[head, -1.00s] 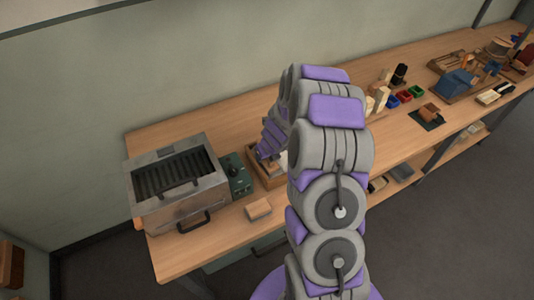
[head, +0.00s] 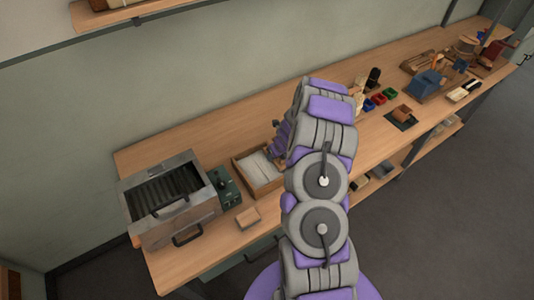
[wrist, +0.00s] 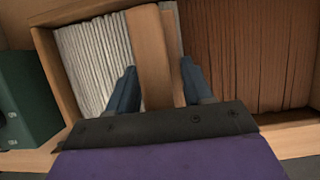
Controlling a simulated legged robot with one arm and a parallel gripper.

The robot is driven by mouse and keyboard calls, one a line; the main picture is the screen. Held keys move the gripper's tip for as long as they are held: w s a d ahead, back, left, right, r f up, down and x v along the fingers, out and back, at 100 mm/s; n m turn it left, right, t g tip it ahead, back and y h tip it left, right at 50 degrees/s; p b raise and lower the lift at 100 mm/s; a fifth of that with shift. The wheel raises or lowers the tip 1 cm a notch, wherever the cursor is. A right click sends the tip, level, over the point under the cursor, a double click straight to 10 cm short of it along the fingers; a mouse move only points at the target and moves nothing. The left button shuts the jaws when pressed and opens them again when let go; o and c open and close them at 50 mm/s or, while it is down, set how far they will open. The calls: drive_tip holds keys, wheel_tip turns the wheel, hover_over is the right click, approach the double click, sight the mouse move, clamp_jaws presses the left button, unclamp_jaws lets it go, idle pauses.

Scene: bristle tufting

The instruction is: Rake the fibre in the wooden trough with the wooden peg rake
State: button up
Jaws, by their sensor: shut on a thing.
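The wooden trough (head: 240,171) stands on the bench right of the metal box, with pale fibre (head: 259,168) inside. In the wrist view the trough rim (wrist: 54,75) frames pale, ridged fibre (wrist: 95,55) on the left and a brown, ridged area (wrist: 245,50) on the right. My gripper (wrist: 158,70) is shut on the wooden peg rake (wrist: 150,35), a flat piece of wood between the two fingers. The rake lies over the line between pale and brown. Its pegs are hidden, so I cannot tell whether they touch the fibre. My arm hides part of the trough in the head view.
A metal box with handles (head: 180,205) and a green control unit (head: 225,187) stand left of the trough. A small wooden block (head: 248,218) lies in front. A wall runs behind the bench.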

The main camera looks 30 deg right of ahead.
drive_tip(key=d+p, duration=0.4)
drive_tip(key=d, duration=0.1)
drive_tip(key=d+p, duration=0.5)
drive_tip(key=d, duration=0.1)
drive_tip(key=d+p, duration=0.4)
drive_tip(key=d, duration=0.2)
drive_tip(key=shift+w, duration=0.3)
drive_tip(key=a+b, duration=0.4)
drive_tip(key=a, duration=0.5)
drive_tip(key=a+b, duration=0.4)
drive_tip(key=a, duration=0.6)
drive_tip(key=s+a+b, duration=0.1)
drive_tip(key=a+b, duration=0.3)
drive_tip(key=a, duration=0.5)
drive_tip(key=shift+a+b, duration=0.3)
drive_tip(key=shift+d, duration=0.1)
